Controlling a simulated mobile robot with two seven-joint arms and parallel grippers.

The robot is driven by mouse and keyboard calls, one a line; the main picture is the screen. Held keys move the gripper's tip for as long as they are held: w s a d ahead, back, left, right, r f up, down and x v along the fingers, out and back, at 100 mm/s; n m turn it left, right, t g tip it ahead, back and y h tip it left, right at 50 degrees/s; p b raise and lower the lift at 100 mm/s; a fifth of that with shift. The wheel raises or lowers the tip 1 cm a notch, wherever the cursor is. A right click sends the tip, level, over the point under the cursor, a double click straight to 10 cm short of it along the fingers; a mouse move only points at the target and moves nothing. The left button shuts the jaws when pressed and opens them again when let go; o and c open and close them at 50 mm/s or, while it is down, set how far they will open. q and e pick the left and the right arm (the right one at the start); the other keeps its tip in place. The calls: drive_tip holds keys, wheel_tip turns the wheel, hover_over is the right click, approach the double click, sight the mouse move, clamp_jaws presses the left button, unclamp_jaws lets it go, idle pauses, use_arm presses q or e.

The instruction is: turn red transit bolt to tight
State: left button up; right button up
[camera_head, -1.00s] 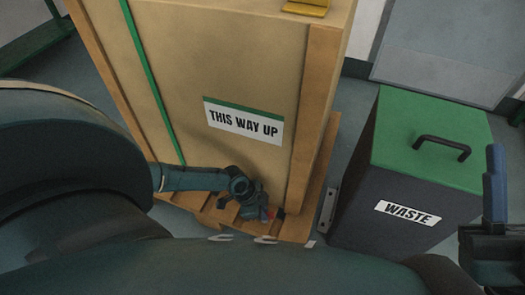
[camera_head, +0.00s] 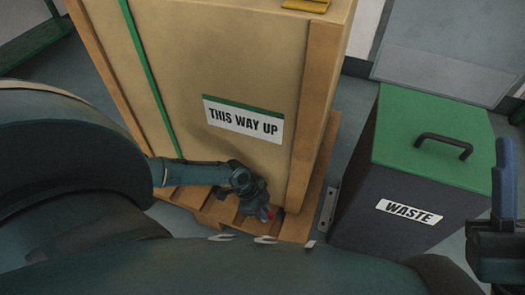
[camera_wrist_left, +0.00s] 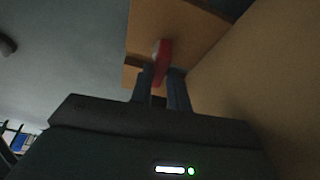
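The red transit bolt (camera_wrist_left: 162,62) shows in the left wrist view as a narrow red piece between the two fingertips of my left gripper (camera_wrist_left: 161,76). The fingers lie close on either side of it and appear to be closed on it. Most of the bolt is hidden there. My right gripper (camera_head: 503,190) is at the right edge, partly cut off; one blue finger shows.
A wooden crate (camera_head: 215,60) marked THIS WAY UP stands on a pallet (camera_head: 296,228). To its right is a dark waste bin (camera_head: 365,205) with a green lid and black handle. A small grey bracket (camera_head: 328,207) sits beside the pallet. Little floor is free between pallet and bin.

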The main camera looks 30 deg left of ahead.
use_arm(q)
drive_tip(key=o, duration=0.3)
drive_tip(key=shift+o, duration=0.2)
